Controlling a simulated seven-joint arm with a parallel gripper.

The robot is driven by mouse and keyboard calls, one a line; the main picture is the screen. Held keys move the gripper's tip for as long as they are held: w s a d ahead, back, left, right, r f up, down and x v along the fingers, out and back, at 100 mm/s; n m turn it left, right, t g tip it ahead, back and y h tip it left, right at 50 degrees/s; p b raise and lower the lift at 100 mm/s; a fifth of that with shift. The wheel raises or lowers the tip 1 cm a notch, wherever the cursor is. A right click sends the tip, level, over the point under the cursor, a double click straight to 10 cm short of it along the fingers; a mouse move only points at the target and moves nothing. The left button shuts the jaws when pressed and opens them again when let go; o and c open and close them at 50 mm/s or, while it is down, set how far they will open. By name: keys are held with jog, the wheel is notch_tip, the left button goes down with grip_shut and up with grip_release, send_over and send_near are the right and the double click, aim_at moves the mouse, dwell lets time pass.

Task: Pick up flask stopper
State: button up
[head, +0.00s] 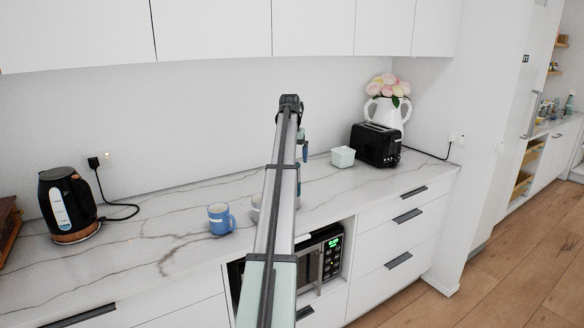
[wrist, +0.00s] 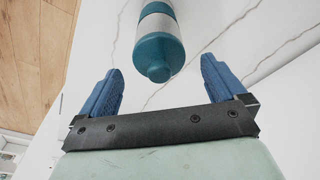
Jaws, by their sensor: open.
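A flask (wrist: 155,28) with a white body and teal bands shows at the top of the wrist view, its upper end cut off by the frame. Its teal stopper (wrist: 158,55), with a small round knob, points toward my gripper. My gripper (wrist: 160,66) is open, with one blue finger on each side of the stopper in the picture. Nothing is held, and I see no contact. In the head view my arm covers the middle of the counter, and only a blue finger of my gripper (head: 305,152) shows. I cannot make out the flask there.
On the marble counter (head: 130,270) stand a black kettle (head: 68,205), a blue mug (head: 220,219), a pale green box (head: 343,156), a black toaster (head: 376,145) and a white flower vase (head: 388,112). Upper cabinets (head: 210,28) hang above. A microwave (head: 325,258) sits below.

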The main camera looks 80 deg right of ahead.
jog(key=shift+d+f, duration=0.1)
jog(key=shift+f, duration=0.65)
jog(key=shift+c, duration=0.5)
jog(key=c, duration=1)
jog(key=shift+r, duration=0.1)
jog(key=shift+c, duration=0.2)
